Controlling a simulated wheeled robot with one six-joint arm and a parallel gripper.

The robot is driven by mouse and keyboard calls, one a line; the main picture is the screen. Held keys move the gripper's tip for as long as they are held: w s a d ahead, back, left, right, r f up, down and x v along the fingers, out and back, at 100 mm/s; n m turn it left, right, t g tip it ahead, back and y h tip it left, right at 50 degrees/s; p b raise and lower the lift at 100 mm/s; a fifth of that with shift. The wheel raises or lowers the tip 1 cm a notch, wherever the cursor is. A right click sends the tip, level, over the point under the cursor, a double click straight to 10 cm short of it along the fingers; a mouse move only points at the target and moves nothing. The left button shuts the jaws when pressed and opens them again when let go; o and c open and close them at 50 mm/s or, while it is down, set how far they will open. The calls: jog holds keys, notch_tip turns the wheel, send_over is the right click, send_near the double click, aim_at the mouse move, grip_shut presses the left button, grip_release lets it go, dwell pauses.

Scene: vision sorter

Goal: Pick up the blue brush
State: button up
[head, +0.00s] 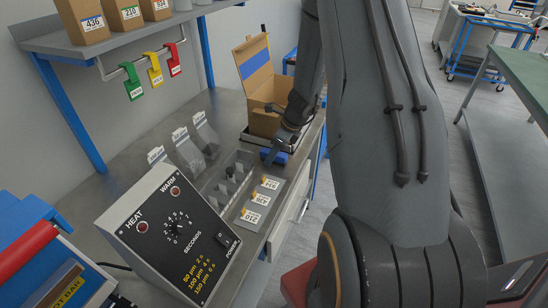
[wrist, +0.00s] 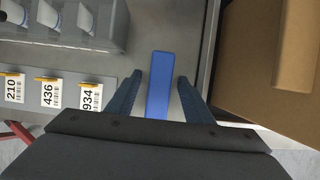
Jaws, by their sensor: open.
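The blue brush shows in the wrist view (wrist: 159,85) as a plain blue block lying lengthwise on the grey bench top, with its near end hidden behind my gripper's body. My gripper (wrist: 159,85) is open, with one finger on each side of the near part of the blue block and a gap on both sides. In the head view the blue block (head: 274,156) is partly visible under my gripper (head: 272,153), in front of the cardboard box. I cannot see bristles or tell the exact height of the fingers above the bench.
An open cardboard box (head: 265,122) stands close to the right of the blue block in the wrist view. A grey divided tray (wrist: 105,25) and a panel with numbered tags (wrist: 47,92) lie to the left. A heat sealer (head: 172,232) stands nearer in the head view.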

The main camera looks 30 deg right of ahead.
jog(key=c, duration=1.1)
jog(key=shift+c, duration=0.2)
jog(key=shift+r, duration=0.1)
notch_tip(320, 180, up, 10)
jog(key=shift+r, duration=0.15)
jog(key=shift+o, duration=1.1)
jog(key=shift+d, duration=0.1)
jog(key=shift+c, duration=0.5)
